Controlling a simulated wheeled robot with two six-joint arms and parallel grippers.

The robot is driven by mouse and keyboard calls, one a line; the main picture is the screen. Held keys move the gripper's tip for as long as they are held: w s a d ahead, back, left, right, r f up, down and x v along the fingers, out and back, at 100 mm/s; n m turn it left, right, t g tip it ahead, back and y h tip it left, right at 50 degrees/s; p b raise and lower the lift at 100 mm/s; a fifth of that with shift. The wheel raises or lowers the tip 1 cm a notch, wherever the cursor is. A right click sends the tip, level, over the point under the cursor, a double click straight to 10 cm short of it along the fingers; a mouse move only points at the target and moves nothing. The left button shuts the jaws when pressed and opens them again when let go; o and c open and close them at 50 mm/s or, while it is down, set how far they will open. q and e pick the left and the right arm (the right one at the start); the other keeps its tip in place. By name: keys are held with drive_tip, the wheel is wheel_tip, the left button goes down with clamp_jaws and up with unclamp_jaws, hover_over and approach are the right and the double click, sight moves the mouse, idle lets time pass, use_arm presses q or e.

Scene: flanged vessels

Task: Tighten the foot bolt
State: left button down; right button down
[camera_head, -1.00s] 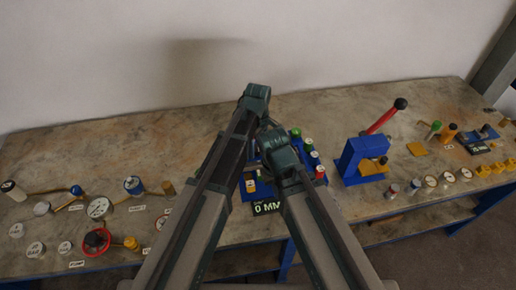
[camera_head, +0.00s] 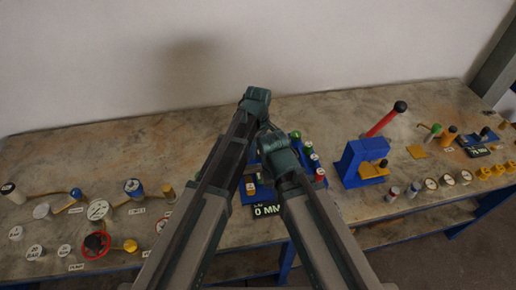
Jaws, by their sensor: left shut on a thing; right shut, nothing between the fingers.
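A blue fixture (camera_head: 240,194) stands on the bench in the middle, partly covered by my arms. It carries several small capped parts, among them a green-topped one (camera_head: 295,135) and a red-sided one (camera_head: 320,174). A dark display (camera_head: 267,210) at its front reads "0 MM". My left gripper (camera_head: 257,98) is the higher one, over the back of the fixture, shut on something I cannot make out. My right gripper (camera_head: 278,148) is shut and empty, just below and right of it, over the fixture. Their fingertips are mostly hidden. I cannot pick out the foot bolt.
A blue press (camera_head: 358,163) with a red lever (camera_head: 383,123) stands right of the fixture. Gauges and yellow parts (camera_head: 490,172) lie farther right. Pipes, gauges and a red handwheel (camera_head: 97,245) fill the left. The bench (camera_head: 150,150) is clear at the back left.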

use_arm(q)
drive_tip(key=m, duration=0.8)
drive_tip(key=shift+m, duration=0.4)
drive_tip(key=m, duration=0.4)
drive_tip(key=shift+m, duration=0.3)
drive_tip(key=m, duration=1.2)
drive_tip(key=shift+m, duration=0.3)
drive_tip(key=m, duration=0.4)
drive_tip(key=shift+m, duration=2.6)
